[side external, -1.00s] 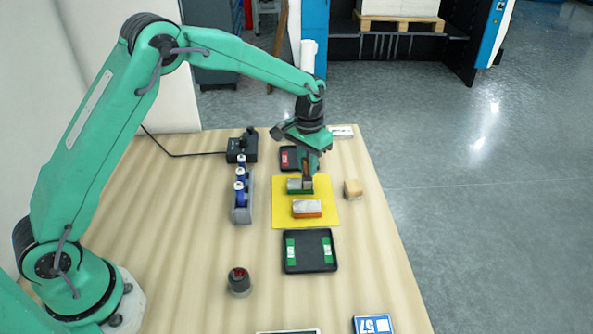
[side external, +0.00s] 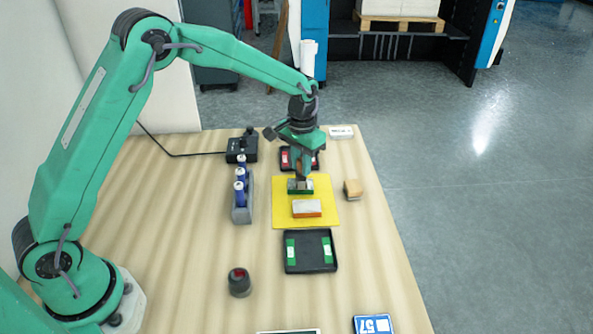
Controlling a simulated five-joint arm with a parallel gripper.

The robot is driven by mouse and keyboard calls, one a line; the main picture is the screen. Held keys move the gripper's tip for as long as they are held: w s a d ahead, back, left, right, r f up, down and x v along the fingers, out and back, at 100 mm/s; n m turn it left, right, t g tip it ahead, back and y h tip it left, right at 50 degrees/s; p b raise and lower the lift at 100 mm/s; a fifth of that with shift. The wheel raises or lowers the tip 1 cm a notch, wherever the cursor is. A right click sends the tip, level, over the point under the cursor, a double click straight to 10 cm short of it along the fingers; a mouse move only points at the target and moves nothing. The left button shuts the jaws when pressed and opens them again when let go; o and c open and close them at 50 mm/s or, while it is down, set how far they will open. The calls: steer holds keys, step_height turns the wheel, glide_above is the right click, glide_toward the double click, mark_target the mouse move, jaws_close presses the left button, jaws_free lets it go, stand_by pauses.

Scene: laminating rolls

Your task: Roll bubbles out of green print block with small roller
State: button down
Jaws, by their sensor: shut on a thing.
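The green print block (side external: 292,191) lies on the yellow mat (side external: 327,190), with a greyish top that shows only in part behind my gripper. My gripper (side external: 303,180) points down over the block's middle. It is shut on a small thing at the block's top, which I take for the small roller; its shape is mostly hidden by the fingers. I cannot tell whether it touches the block. An orange block (side external: 307,209) with a pale top lies nearer on the same mat, apart from the green one.
A black tray with green pieces (side external: 310,262) lies in front of the mat. Another dark tray with red pieces (side external: 286,158) is behind it. A rack of blue bottles (side external: 241,206) stands left, a wooden block (side external: 353,189) right, and a dark round pot (side external: 239,282) at front left.

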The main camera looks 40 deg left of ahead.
steer(key=shift+s+a, duration=0.85)
steer(key=shift+a, duration=0.05)
stand_by(0.5)
steer(key=shift+w+d, duration=0.2)
steer(key=shift+w+d, duration=0.15)
steer(key=shift+w+d, duration=0.1)
steer(key=shift+d, duration=0.05)
steer(key=shift+w+d, duration=0.2)
stand_by(0.3)
steer(key=shift+w+d, duration=0.25)
steer(key=shift+d, duration=0.05)
steer(key=shift+w+d, duration=0.6)
steer(key=shift+d, duration=0.1)
stand_by(0.7)
steer(key=shift+s+a, duration=0.7)
steer(key=shift+a, duration=0.15)
stand_by(0.5)
